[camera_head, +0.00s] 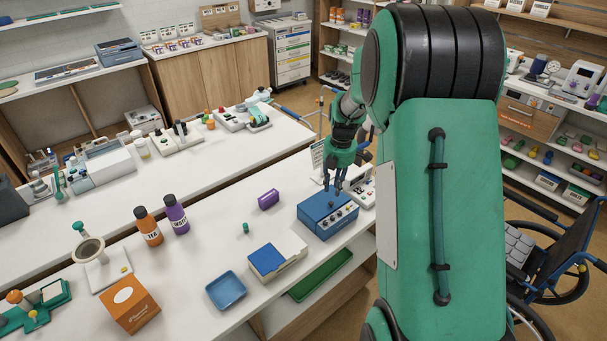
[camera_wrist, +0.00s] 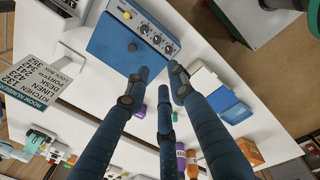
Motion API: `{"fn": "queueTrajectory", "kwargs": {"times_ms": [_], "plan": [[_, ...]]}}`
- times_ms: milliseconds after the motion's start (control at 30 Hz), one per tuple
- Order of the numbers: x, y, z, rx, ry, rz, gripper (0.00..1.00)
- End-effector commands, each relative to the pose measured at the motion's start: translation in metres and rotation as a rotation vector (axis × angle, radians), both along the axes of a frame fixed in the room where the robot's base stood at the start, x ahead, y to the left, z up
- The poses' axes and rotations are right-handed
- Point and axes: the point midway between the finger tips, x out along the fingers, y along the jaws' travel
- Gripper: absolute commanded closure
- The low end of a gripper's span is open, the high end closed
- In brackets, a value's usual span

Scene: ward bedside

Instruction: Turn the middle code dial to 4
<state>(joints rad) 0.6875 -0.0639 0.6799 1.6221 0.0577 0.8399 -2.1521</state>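The blue lock box (camera_head: 318,207) stands near the right end of the near table, and its blue lid with a small dark knob (camera_wrist: 132,47) shows in the wrist view. A row of three code dials is on its pale front panel. The middle dial (camera_wrist: 156,39) is a round knob among tiny marks; its setting is too small to read. My gripper (camera_head: 335,186) is above the box in the head view. In the wrist view its three dark fingers (camera_wrist: 160,78) are apart, with nothing between them. Their tips appear apart from the dials.
A printed card with room numbers (camera_wrist: 40,78) stands beside the box. Orange (camera_head: 148,226) and purple (camera_head: 176,214) bottles stand farther left. A wheelchair (camera_head: 550,255) is at right.

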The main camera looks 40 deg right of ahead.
Motion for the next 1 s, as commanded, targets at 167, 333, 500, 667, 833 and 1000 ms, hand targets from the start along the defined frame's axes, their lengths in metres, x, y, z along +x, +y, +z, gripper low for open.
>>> {"fn": "queueTrajectory", "kwargs": {"times_ms": [167,333,500,667,833,1000], "plan": [[0.003,0.01,0.01,0.001,-0.002,-0.11,0.77],[0.005,0.018,0.018,0.002,-0.004,-0.218,0.77],[0.007,0.027,0.027,0.004,-0.008,-0.327,0.77],[0.009,0.035,0.034,0.007,-0.012,-0.43,0.77],[0.01,0.044,0.042,0.01,-0.017,-0.539,0.77],[0.011,0.053,0.05,0.011,-0.024,-0.647,0.77]]}}
